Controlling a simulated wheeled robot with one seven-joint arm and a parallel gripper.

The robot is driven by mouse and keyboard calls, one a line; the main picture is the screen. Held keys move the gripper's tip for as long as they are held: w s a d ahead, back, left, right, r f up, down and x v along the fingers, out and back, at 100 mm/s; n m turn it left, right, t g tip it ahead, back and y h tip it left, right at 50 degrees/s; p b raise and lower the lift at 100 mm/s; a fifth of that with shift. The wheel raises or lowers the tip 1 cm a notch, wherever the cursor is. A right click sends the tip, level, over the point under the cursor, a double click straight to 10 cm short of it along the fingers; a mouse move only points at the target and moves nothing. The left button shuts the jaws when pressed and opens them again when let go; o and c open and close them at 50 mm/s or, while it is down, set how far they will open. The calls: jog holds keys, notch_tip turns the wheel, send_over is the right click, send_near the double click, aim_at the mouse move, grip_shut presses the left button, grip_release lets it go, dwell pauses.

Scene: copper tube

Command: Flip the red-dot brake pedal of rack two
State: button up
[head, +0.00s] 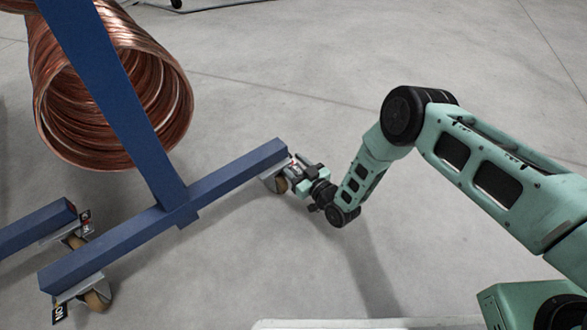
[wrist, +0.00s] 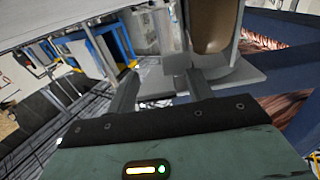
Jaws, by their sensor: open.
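The blue rack (head: 130,238) stands on casters, and its base beam ends beside my gripper (head: 298,176). The caster (head: 278,184) under that end has a tan wheel and a grey bracket. A small red spot shows by the beam end, but the brake pedal is too small to make out there. In the wrist view, my gripper (wrist: 158,76) is open, with its fingers close to the tan wheel (wrist: 213,24) and its grey metal bracket (wrist: 240,76). A grey tab (wrist: 178,63) shows near the right fingertip; I cannot tell whether they touch. No red dot is clear in this view.
A copper tube coil (head: 110,95) hangs on the rack. Another caster (head: 95,298) with a black tag (head: 60,313) is at the near left beam end. A second blue beam (head: 35,228) lies at the left. The grey floor right of the rack is open.

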jog(key=shift+w+a, duration=0.1)
jog(key=c, duration=1)
